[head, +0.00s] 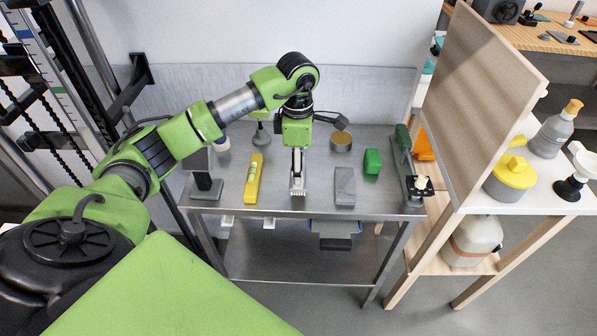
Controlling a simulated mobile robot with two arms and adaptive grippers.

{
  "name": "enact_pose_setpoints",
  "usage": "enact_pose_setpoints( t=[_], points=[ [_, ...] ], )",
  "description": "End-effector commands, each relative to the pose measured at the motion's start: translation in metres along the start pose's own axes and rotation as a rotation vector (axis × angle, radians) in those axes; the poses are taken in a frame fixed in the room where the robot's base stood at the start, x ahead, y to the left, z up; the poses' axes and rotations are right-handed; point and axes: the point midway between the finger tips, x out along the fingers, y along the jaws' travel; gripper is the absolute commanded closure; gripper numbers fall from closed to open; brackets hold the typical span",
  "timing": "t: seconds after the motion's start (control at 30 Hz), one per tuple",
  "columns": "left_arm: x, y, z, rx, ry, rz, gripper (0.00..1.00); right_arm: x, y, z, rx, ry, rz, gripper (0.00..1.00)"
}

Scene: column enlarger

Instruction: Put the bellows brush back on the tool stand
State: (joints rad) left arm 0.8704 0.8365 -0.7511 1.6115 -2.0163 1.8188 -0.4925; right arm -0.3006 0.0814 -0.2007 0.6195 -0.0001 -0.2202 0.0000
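My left gripper (297,142) points down over the middle of the steel table. Its fingers are small and hidden by the wrist, so I cannot tell open from shut. A narrow pale grey piece (297,178) shows just below it; I cannot tell whether it is held or lies on the table. A dark-headed, handle-like thing (335,120) shows right of the wrist, partly hidden; I cannot tell whether it is the bellows brush. A dark small stand (206,183) with an upright plate is at the table's left; I cannot tell whether it is the tool stand. My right gripper is not in view.
The steel table (318,203) also carries a yellow bar (254,178), a grey block (345,187), a green box (372,160), a brass tin (341,142) and a green-and-grey fixture (404,150). A wooden panel (480,95) rises at the right.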

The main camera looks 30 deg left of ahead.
Motion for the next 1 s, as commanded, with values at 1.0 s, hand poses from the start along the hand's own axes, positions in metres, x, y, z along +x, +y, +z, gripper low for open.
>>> enact_pose_setpoints(
  t=[1.0],
  points=[
    [0.021,0.004,0.001,0.0,-0.001,0.004,0.27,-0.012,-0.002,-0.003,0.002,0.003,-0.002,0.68]
  ],
)
